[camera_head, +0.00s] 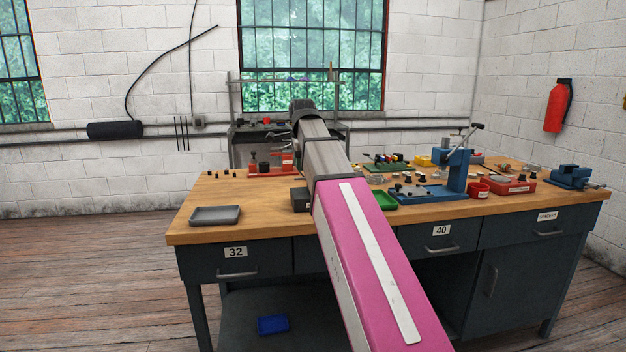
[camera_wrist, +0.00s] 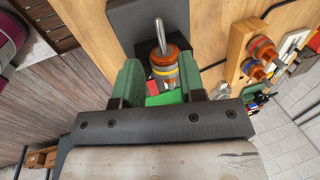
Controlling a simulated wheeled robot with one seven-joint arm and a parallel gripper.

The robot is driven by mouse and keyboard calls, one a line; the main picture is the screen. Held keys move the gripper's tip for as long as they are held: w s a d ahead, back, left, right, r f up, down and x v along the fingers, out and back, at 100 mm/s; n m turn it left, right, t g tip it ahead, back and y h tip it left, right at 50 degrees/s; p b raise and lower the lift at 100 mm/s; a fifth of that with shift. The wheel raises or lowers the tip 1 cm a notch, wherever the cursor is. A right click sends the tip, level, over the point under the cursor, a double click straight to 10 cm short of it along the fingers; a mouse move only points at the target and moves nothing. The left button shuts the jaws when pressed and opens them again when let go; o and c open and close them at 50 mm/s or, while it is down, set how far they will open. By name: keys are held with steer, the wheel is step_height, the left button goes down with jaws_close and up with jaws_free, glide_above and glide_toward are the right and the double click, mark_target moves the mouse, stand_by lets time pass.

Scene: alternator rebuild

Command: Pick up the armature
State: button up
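What looks like the armature (camera_wrist: 164,66) shows in the wrist view, with a steel shaft and orange-brown and yellow bands. It stands at a dark block or pad (camera_wrist: 130,25). My gripper (camera_wrist: 158,72) is open, with one green finger on each side of the armature's banded part. I see a gap beside the fingers, but cannot tell the depth between them and the armature. In the head view my arm reaches over the workbench (camera_head: 250,221) and hides the armature and the fingertips.
A wooden holder (camera_wrist: 238,45) with similar banded parts (camera_wrist: 262,49) stands to the right in the wrist view. In the head view the bench bears a grey tray (camera_head: 215,215), a green tray (camera_head: 385,200), a blue press (camera_head: 457,170), and a red box (camera_head: 508,187). The bench's front left is mostly clear.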

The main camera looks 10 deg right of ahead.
steer(key=shift+x, duration=3.2)
steer(key=shift+w+d, duration=0.1)
jaws_close()
